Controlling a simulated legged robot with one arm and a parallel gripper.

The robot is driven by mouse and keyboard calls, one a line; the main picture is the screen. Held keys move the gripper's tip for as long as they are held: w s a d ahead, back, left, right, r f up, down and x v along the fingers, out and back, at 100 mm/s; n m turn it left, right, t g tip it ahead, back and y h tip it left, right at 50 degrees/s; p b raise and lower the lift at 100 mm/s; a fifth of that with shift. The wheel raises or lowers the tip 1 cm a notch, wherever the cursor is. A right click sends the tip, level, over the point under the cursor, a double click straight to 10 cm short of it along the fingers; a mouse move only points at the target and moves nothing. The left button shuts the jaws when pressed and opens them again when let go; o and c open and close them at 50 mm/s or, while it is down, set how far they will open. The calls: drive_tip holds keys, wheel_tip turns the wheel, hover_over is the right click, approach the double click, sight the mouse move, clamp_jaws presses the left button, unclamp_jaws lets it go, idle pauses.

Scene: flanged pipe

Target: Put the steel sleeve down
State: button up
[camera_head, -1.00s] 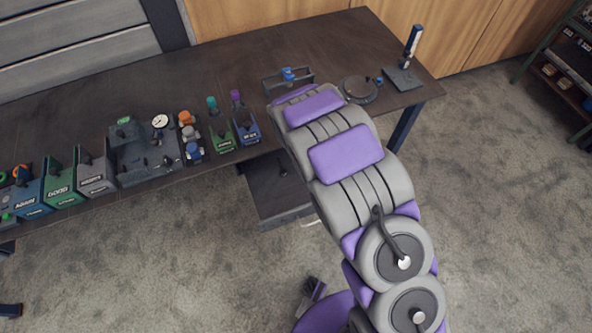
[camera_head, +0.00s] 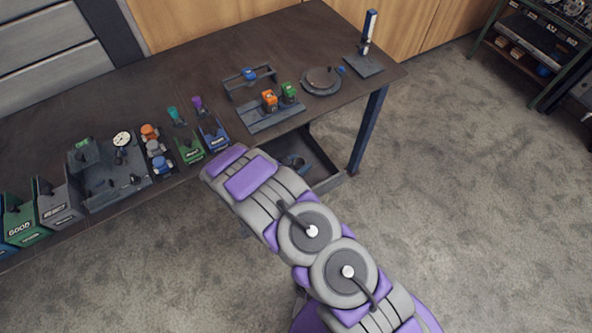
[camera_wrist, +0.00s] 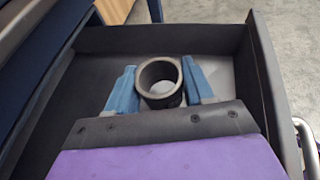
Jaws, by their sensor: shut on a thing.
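The steel sleeve (camera_wrist: 163,102) is a short, dark grey open ring in the wrist view. My gripper (camera_wrist: 159,76) has its two blue fingers on either side of the sleeve and is shut on it. The sleeve's open end faces the camera. Both are over or inside the open drawer (camera_wrist: 265,85), which has dark walls. Whether the sleeve touches the drawer floor is hidden. In the head view the drawer (camera_head: 327,168) stands out below the bench, and a small bluish shape in it is too small to make out.
The bench (camera_head: 190,62) holds a block rack (camera_head: 262,122) with orange and green parts, a round plate (camera_head: 321,84), a height stand (camera_head: 366,62) and several bins to the left. The drawer's walls closely surround my gripper; its metal handle (camera_wrist: 306,145) is at right.

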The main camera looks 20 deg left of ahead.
wheel_tip(320, 180, down, 4)
drive_tip(key=shift+f+b, duration=0.15)
drive_tip(key=shift+b, duration=0.35)
drive_tip(key=o, duration=1.2)
drive_tip(key=shift+s+a+r, duration=0.25)
drive_tip(key=shift+r, duration=0.05)
drive_tip(key=p+v, duration=0.3)
drive_tip(key=v, duration=0.8)
drive_tip(key=shift+s+f, duration=0.1)
drive_tip(key=shift+s, duration=0.1)
